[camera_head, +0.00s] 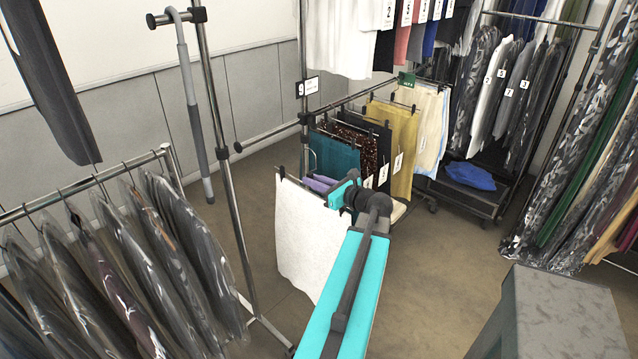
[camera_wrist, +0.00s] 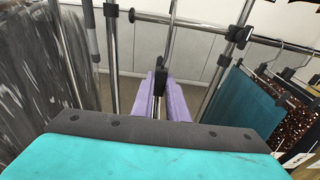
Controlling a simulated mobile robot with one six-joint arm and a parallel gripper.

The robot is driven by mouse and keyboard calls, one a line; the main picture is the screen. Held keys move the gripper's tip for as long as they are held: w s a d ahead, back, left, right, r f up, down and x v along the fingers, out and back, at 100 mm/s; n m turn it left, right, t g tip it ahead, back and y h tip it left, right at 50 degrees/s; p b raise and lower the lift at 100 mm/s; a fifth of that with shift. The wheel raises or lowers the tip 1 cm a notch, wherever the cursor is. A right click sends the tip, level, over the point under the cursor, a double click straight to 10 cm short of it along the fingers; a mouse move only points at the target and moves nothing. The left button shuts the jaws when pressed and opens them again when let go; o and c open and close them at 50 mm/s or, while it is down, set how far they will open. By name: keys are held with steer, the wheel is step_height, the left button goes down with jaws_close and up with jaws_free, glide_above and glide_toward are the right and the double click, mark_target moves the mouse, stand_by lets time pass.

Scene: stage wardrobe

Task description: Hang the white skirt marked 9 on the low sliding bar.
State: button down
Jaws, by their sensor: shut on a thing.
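The white skirt (camera_head: 308,240) hangs below my gripper (camera_head: 319,184) in the head view, clear of the floor. My purple jaws, also in the wrist view (camera_wrist: 163,98), are shut on the skirt's dark hanger (camera_wrist: 160,82). The skirt's cloth is not clear in the wrist view, and I see no mark on it. The low bar (camera_head: 270,135) sticks out left of the rack post to a black end cap; in the wrist view it crosses beyond the jaws (camera_wrist: 185,21). The skirt is apart from it, in front and lower. A sign marked 9 (camera_head: 307,87) is on the post above the bar.
Teal, patterned and yellow skirts (camera_head: 404,130) hang on the bar right of the post. A rack of grey garments (camera_head: 150,270) stands at left. A pole with a grey handle (camera_head: 196,130) hangs near the bar's free end. A grey block (camera_head: 555,310) stands front right.

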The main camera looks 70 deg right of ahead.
mark_target(279, 169)
steer(key=shift+r+b+x, duration=0.1)
steer(key=shift+r+x, duration=0.25)
steer(key=shift+x, duration=2.4)
steer(key=shift+r+b+x, duration=0.15)
steer(key=shift+r+x, duration=0.2)
steer(key=shift+x, duration=2.45)
steer(key=shift+r+b+x, duration=0.1)
steer(key=shift+r+x, duration=0.3)
steer(key=shift+x, duration=2.35)
steer(key=shift+w+a+r, duration=0.1)
steer(key=shift+r, duration=0.15)
steer(key=shift+w, duration=0.2)
steer(key=r+p+x, duration=0.1)
steer(key=x, duration=0.6)
steer(key=shift+w+f+b, duration=0.15)
steer(key=shift+f+b, duration=0.5)
steer(key=shift+f, duration=0.5)
